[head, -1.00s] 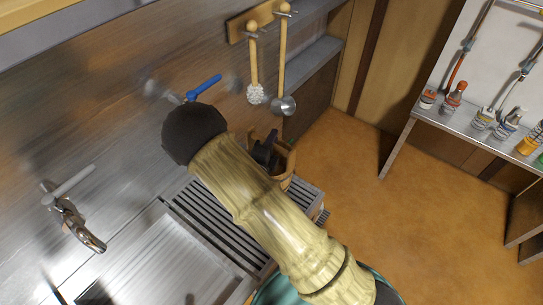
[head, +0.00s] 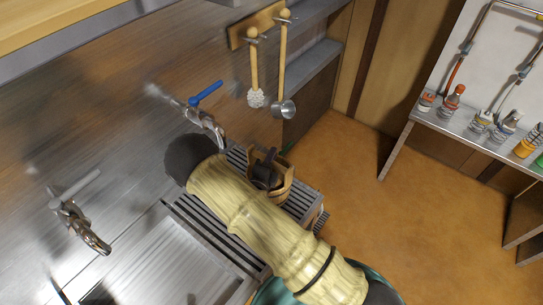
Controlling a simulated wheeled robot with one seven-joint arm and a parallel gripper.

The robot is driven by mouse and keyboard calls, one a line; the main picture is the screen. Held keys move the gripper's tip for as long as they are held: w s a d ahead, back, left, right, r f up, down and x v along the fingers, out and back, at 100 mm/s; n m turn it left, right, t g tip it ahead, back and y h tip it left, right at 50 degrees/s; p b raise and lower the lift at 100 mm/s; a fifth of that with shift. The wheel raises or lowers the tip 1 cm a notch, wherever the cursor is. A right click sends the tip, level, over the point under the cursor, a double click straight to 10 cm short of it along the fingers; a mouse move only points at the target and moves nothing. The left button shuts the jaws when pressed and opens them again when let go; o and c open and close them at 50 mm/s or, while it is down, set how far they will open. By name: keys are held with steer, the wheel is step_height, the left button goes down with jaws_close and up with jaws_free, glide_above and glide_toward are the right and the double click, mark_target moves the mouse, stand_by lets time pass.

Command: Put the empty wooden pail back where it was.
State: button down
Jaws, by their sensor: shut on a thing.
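The wooden pail (head: 284,191) is a small brown tub, in the head view just right of my arm. My gripper (head: 268,176) is dark and shut on the pail, at its upper part. The pail is over or on the slatted metal grate (head: 302,203) beside the sink; I cannot tell whether its base touches the grate. My arm hides the pail's left side and part of the grate. The inside of the pail is mostly hidden by the gripper.
A tap with a blue lever (head: 207,92) is on the wall behind the grate. Another tap (head: 78,222) stands over the sink (head: 170,262). A teal tub (head: 376,275) is below. Bottles stand on the right shelf (head: 475,133).

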steer(key=shift+f, duration=0.25)
steer(key=c, duration=1.3)
jaws_free()
steer(key=shift+r, duration=0.1)
steer(key=b+v, duration=0.6)
steer(key=v, duration=0.6)
